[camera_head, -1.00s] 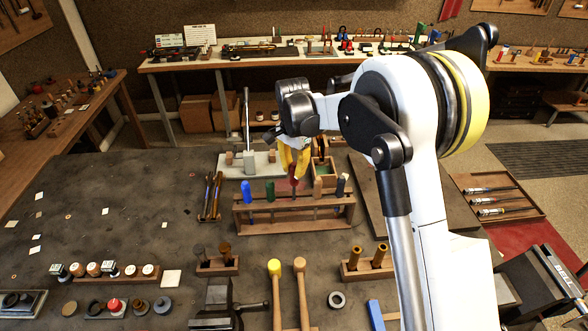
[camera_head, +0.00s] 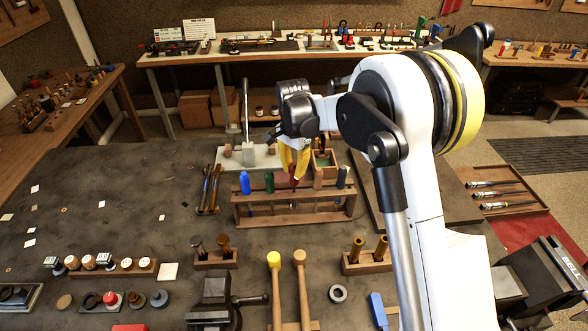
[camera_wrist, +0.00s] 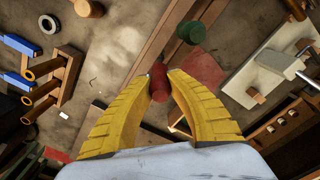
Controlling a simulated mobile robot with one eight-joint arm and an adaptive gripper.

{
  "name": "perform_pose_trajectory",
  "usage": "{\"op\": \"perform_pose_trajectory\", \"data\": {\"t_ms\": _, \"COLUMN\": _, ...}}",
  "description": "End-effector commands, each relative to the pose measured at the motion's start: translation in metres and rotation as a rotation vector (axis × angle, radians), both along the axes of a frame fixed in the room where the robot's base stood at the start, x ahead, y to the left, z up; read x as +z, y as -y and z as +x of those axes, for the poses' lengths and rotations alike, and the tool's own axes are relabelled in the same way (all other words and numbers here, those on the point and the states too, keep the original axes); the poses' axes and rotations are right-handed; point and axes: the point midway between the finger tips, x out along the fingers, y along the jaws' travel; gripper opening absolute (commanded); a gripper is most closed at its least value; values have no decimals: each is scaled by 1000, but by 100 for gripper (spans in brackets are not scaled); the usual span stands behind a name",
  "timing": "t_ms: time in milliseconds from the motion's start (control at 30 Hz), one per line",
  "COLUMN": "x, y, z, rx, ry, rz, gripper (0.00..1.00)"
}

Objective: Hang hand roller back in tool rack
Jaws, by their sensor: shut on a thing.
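The wooden tool rack (camera_head: 325,208) stands on the dark bench in the head view. My gripper (camera_head: 293,168) points down over the middle of the rack. Its yellow fingers are shut on the red handle of the hand roller (camera_head: 294,182), between the green and wooden handles. In the wrist view, my fingertips (camera_wrist: 160,82) press both sides of the red handle (camera_wrist: 159,88), seen end-on. The roller's lower end is mostly hidden, so I cannot tell whether it is seated in the rack.
The green handle (camera_wrist: 190,32) is close beside my fingers in the wrist view. Behind the rack are a pale block with an upright lever (camera_head: 249,154) and a wooden box (camera_head: 325,165). Mallets (camera_head: 274,262) and small holders stand in front.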

Motion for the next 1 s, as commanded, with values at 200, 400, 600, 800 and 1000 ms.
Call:
{"op": "perform_pose_trajectory", "data": {"t_ms": 200, "x": -10, "y": 0, "z": 0, "rx": 0, "ry": 0, "rz": 0, "gripper": 0}}
{"op": "perform_pose_trajectory", "data": {"t_ms": 400, "x": -18, "y": 0, "z": 0, "rx": 0, "ry": 0, "rz": 0, "gripper": 0}}
{"op": "perform_pose_trajectory", "data": {"t_ms": 600, "x": -26, "y": 0, "z": 0, "rx": 0, "ry": 0, "rz": 0, "gripper": 0}}
{"op": "perform_pose_trajectory", "data": {"t_ms": 800, "x": -26, "y": 0, "z": 0, "rx": 0, "ry": 0, "rz": 0, "gripper": 41}}
{"op": "perform_pose_trajectory", "data": {"t_ms": 1000, "x": -26, "y": 0, "z": 0, "rx": 0, "ry": 0, "rz": 0, "gripper": 41}}
